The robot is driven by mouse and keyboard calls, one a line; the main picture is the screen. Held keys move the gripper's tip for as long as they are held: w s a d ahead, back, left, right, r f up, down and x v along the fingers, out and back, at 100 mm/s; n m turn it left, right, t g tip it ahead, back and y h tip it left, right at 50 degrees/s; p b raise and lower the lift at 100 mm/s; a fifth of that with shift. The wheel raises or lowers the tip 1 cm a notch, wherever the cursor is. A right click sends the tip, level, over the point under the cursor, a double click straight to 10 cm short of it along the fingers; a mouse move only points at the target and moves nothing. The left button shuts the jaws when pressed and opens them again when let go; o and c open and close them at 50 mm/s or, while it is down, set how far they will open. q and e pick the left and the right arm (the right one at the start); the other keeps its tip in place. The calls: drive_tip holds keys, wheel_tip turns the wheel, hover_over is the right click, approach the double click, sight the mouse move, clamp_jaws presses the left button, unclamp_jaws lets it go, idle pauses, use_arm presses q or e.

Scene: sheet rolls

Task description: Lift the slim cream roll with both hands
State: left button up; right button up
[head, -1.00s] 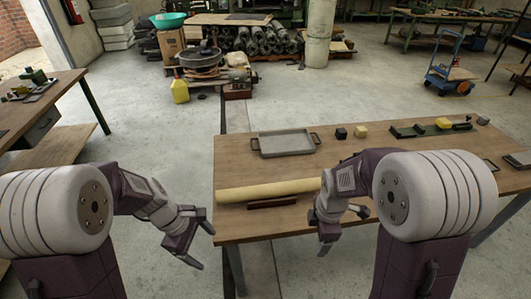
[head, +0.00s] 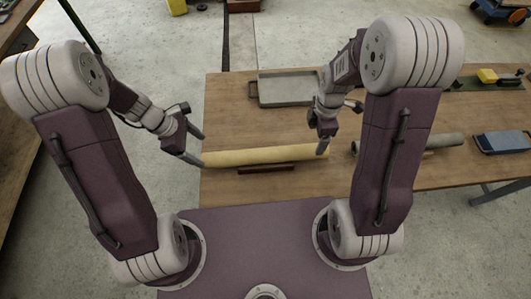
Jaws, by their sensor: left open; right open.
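The slim cream roll (head: 265,156) lies lengthwise left to right near the front left of the wooden table (head: 235,125). A short dark brown bar (head: 265,169) lies along its front side. My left gripper (head: 197,147) is open at the roll's left end, with its fingers around or just beside that end. I cannot tell whether they touch it. My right gripper (head: 336,128) is open over the roll's right end, and one finger reaches down beside that end. The gripper and arm partly hide this end.
A grey tray (head: 260,99) sits behind the roll, partly behind my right arm. A grey roll (head: 446,141) lies to the right, partly hidden by that arm. A blue-grey flat box (head: 503,142) is at the right. The table is clear between roll and tray.

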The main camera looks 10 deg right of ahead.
sight(212, 156)
use_arm(q)
drive_tip(key=x, duration=0.9)
drive_tip(key=shift+w+f, duration=0.15)
drive_tip(key=shift+w, duration=0.15)
use_arm(e)
drive_tip(key=f, duration=0.9)
drive_tip(key=shift+w+d+f, duration=0.1)
drive_tip(key=shift+w+f, duration=0.1)
drive_tip(key=shift+w, duration=0.1)
use_arm(q)
clamp_jaws()
use_arm(e)
clamp_jaws()
